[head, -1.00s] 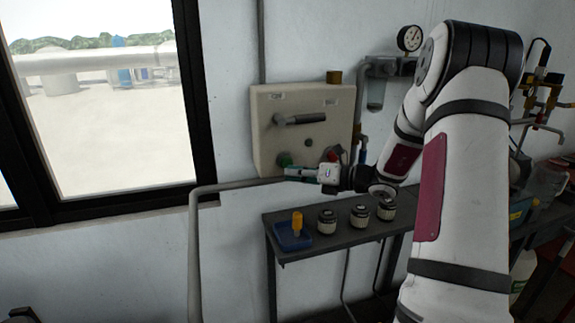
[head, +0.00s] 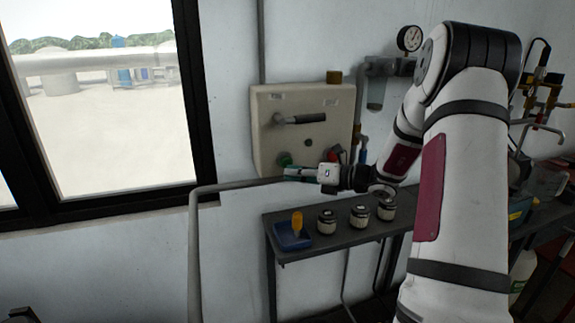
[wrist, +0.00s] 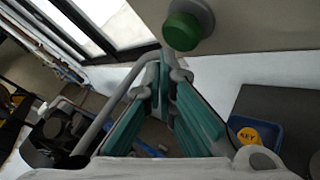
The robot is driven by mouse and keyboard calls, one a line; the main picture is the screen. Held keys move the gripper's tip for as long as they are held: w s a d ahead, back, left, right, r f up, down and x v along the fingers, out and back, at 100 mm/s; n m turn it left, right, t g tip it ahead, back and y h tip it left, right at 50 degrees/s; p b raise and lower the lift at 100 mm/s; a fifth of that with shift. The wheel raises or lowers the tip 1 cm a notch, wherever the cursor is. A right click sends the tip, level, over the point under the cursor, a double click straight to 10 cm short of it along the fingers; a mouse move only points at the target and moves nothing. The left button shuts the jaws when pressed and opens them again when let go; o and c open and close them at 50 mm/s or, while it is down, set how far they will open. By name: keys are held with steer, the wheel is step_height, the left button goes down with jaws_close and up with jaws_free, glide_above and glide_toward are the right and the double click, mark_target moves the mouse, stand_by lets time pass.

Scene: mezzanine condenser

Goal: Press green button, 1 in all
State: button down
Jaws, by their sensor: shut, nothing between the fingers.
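The green button (head: 285,159) sits at the lower left of the beige wall panel (head: 267,107). In the wrist view the green button (wrist: 183,31) is a round cap on a grey collar, just beyond my fingertips and slightly to their right. My gripper (head: 288,173) is shut and empty, its teal fingers just below the button in the head view. In the wrist view the fingers of my gripper (wrist: 165,68) meet at the tips. A small gap seems to lie between the tips and the button; I cannot tell whether they touch.
The panel also carries a lever handle (head: 305,119) and a red knob (head: 334,154), partly behind my gripper. A grey pipe (head: 225,187) runs below the panel. A shelf (head: 283,255) holds a blue tray (head: 280,240) with a yellow key tag and several jars.

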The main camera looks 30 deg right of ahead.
steer(key=shift+w, duration=0.35)
steer(key=shift+w+d, duration=0.25)
steer(key=shift+w, duration=0.25)
stand_by(0.8)
steer(key=shift+s, duration=0.15)
steer(key=shift+s+a+p, duration=0.3)
steer(key=shift+s+p, duration=0.2)
steer(key=shift+s, duration=0.3)
steer(key=s+p, duration=0.1)
steer(key=s, duration=0.1)
steer(key=s+a+p, duration=0.1)
steer(key=s, duration=0.1)
steer(key=shift+s+a+p, duration=0.2)
steer(key=shift+s+p, duration=0.1)
steer(key=shift+s, duration=0.1)
stand_by(0.8)
